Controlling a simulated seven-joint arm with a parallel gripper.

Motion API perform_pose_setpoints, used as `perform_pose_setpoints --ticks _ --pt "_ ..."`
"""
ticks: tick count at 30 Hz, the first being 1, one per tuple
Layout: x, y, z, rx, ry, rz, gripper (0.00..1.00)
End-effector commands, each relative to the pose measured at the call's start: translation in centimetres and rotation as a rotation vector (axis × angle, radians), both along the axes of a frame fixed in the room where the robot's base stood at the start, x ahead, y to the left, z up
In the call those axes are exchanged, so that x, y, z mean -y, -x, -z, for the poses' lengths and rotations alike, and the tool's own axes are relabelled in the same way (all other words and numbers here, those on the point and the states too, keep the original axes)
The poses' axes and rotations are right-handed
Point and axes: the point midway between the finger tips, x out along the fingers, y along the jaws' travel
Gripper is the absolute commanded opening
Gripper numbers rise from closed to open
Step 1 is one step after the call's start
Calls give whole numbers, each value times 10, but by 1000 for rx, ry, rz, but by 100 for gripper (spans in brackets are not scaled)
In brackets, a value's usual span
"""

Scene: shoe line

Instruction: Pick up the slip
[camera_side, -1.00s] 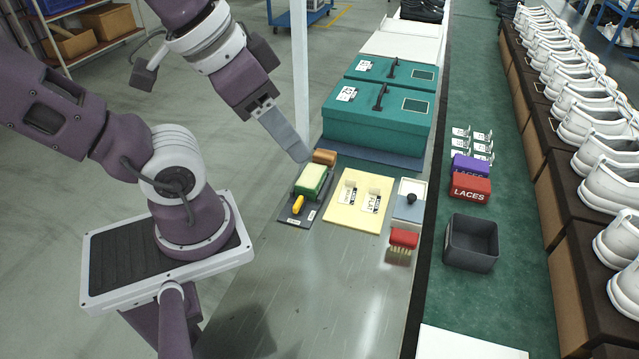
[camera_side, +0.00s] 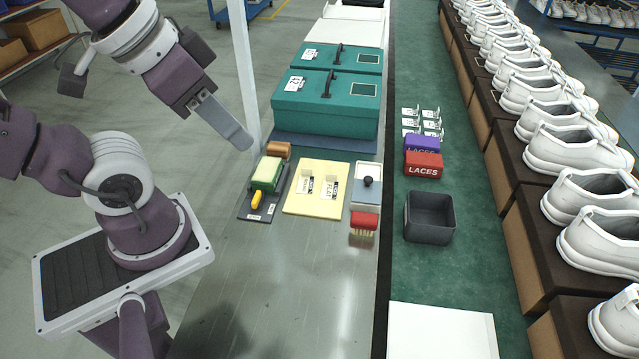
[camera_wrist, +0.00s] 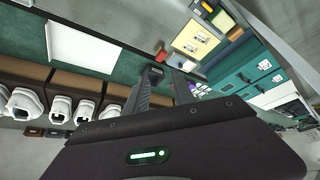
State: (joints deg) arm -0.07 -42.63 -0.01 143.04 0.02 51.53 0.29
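Two small white slips with black print lie on a yellow board (camera_side: 318,205) in the side view. The left slip (camera_side: 306,184) and the right slip (camera_side: 330,187) each have a pale upright piece beside them. The right one seems to read FLAT; the left word is too small to read surely. The board and its slips also show at the top of the wrist view (camera_wrist: 196,40). My gripper (camera_side: 240,138) hangs in the air left of the teal boxes, clear of the board. In the wrist view its two fingers (camera_wrist: 163,88) stand apart with nothing seen between them.
Teal boxes (camera_side: 325,108) stand behind the board. A green-and-yellow block (camera_side: 266,174) is left of it, a black-knobbed block (camera_side: 367,192) and red brush (camera_side: 364,222) right. Beyond are LACES boxes (camera_side: 422,165), an empty dark bin (camera_side: 429,217) and white shoes (camera_side: 575,145).

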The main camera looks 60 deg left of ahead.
Motion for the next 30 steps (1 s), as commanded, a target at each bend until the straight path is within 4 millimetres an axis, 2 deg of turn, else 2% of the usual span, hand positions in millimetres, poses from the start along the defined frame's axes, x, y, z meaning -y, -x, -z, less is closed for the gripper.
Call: perform_pose_setpoints --ticks 2,4,8,9,11,12,14,15,18,21,24,30 --pt "-3 -15 -4 -24 -21 18 30" --pt "-10 -46 -7 -68 -62 63 30" --pt "-37 -131 7 -179 -148 201 30" --pt "-48 -157 19 -213 -166 246 30" --pt "-67 -193 44 -262 -188 318 30" --pt "-80 -215 65 -295 -198 367 30" --pt "-101 -244 103 -342 -206 441 30" --pt "-115 -260 131 -368 -209 490 30" --pt "-145 -285 201 -419 -203 601 30" --pt "-164 -293 256 -449 -193 680 30" --pt "-173 -295 286 -462 -186 727 30" --pt "-174 -295 315 -467 -183 742 30"
